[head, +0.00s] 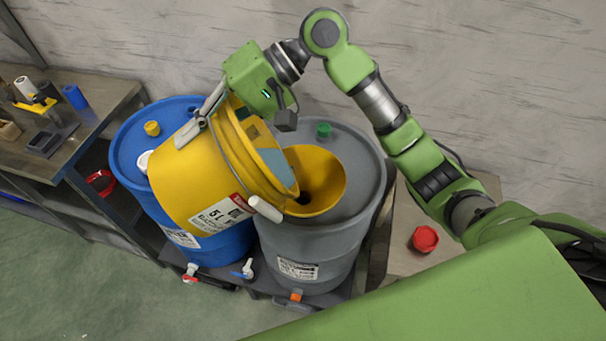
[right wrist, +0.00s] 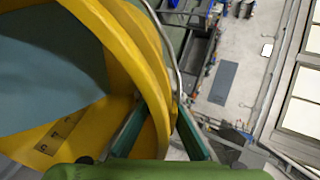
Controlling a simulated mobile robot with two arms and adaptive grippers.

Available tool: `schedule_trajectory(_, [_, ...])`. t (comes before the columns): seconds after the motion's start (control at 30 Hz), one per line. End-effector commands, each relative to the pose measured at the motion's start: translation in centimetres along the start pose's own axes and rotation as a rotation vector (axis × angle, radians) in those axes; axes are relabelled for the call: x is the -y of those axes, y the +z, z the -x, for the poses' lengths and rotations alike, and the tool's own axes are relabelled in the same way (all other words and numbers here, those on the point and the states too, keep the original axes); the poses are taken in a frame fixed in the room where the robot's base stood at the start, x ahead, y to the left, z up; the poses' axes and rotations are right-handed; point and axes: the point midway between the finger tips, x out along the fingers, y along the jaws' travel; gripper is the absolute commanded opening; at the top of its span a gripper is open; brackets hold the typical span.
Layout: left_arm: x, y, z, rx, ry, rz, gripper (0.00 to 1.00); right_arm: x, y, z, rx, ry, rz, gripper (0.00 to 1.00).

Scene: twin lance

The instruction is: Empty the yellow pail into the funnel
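The yellow pail (head: 185,180) is tilted to the right in the head view, its mouth facing the yellow funnel (head: 325,175). The pail's lip overlaps the funnel's left side in the picture. Blue-grey contents (head: 275,162) show inside the pail, and also in the right wrist view (right wrist: 50,60). I see no clear stream. My right gripper (head: 212,104) is at the pail's upper side; in the right wrist view its fingers (right wrist: 160,130) sit either side of the yellow rim. The funnel stands on the grey drum (head: 300,240), its dark hole partly visible. My left gripper is not in view.
A blue drum (head: 125,150) stands left of the grey one, partly behind the pail. A green cap (head: 323,130) is on the grey drum. A red cap (head: 425,239) lies to the right. A workbench (head: 90,90) with tools is at the left.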

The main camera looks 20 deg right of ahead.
Motion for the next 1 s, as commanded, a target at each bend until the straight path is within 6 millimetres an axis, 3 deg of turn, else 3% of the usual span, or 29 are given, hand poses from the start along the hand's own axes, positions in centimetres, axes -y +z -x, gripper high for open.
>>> schedule_trajectory(1.0, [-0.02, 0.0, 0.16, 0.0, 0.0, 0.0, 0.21, 0.54, -0.04, 0.71, -0.003, -0.034, 0.004, 0.0])
